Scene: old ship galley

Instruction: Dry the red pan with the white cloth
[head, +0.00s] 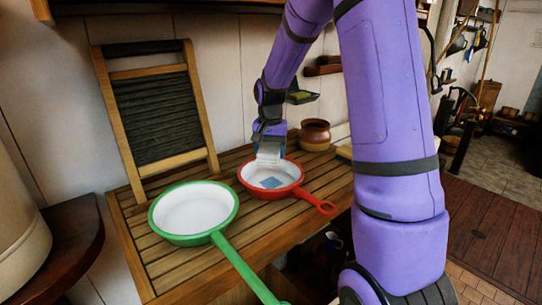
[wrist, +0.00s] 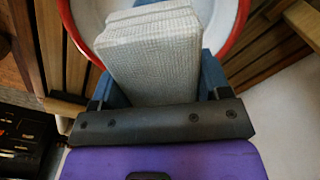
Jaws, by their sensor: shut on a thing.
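The red pan (head: 243,181) sits on the slatted wooden counter, its handle pointing toward the lower right. Its inside is white, with a bluish-grey patch on its floor that I cannot identify. The red rim (wrist: 242,28) also shows at the top of the wrist view. My gripper (head: 268,147) points down at the pan's far side and is shut on the white cloth (wrist: 153,62), a folded, textured block. In the head view the cloth (head: 268,152) hangs at or just inside the pan. I cannot tell whether it touches the pan's floor.
A green pan (head: 192,210) stands on the slatted counter (head: 145,268) to the left, its handle toward the front. A washboard (head: 155,110) leans on the wall behind. A brown pot (head: 314,135) stands right of my gripper. A pale barrel (head: 20,225) is at far left.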

